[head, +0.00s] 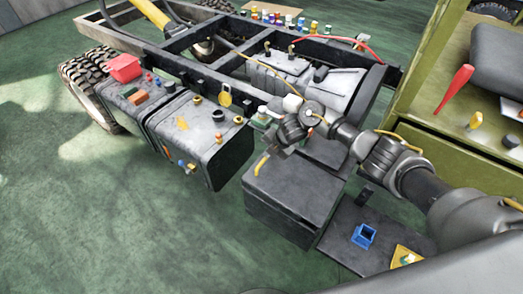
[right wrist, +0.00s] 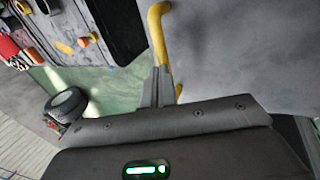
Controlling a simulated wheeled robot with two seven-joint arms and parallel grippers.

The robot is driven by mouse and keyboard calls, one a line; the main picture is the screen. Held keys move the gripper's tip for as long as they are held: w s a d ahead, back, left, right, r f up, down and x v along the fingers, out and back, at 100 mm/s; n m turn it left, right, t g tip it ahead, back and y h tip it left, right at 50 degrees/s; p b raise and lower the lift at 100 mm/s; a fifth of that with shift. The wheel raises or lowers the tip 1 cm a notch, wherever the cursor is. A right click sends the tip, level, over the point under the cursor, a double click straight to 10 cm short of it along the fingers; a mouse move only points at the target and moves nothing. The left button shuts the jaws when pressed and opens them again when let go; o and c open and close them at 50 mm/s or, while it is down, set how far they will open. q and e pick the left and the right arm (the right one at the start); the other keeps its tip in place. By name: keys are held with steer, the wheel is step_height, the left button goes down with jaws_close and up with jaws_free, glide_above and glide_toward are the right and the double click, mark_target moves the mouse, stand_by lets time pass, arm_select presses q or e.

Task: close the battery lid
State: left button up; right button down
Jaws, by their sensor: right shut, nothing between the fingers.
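The battery box (head: 275,219) is a dark grey box at the middle right in the head view. Its broad grey lid (head: 300,190) lies over it and looks flat or nearly so; I cannot tell whether it is fully seated. A yellow handle (head: 262,163) stands at the lid's far left corner. My right gripper (head: 269,152) is shut and empty right above this handle. In the right wrist view the closed fingers (right wrist: 157,90) overlap the yellow handle (right wrist: 158,35); I cannot tell whether they touch. The lid's grey surface (right wrist: 240,50) fills the right side there. My left gripper is out of view.
A dark step (head: 350,225) with a blue holder (head: 363,236) lies to the right. An olive cabinet (head: 450,150) stands at right. The green floor (head: 80,210) is clear at left.

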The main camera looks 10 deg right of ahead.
steer(key=shift+b+x, duration=0.4)
steer(key=shift+x, duration=0.55)
steer(key=shift+s+d+f, duration=0.1)
steer(key=shift+s+f, duration=0.05)
steer(key=shift+f, duration=0.05)
steer(key=shift+s, duration=0.1)
steer(key=shift+s+f, duration=0.2)
steer(key=r+p, duration=0.4)
steer(key=shift+w+r, duration=0.15)
steer(key=shift+w, duration=0.05)
steer(key=w+a+r+v, duration=0.1)
steer(key=v, duration=0.9)
steer(key=shift+w, duration=0.2)
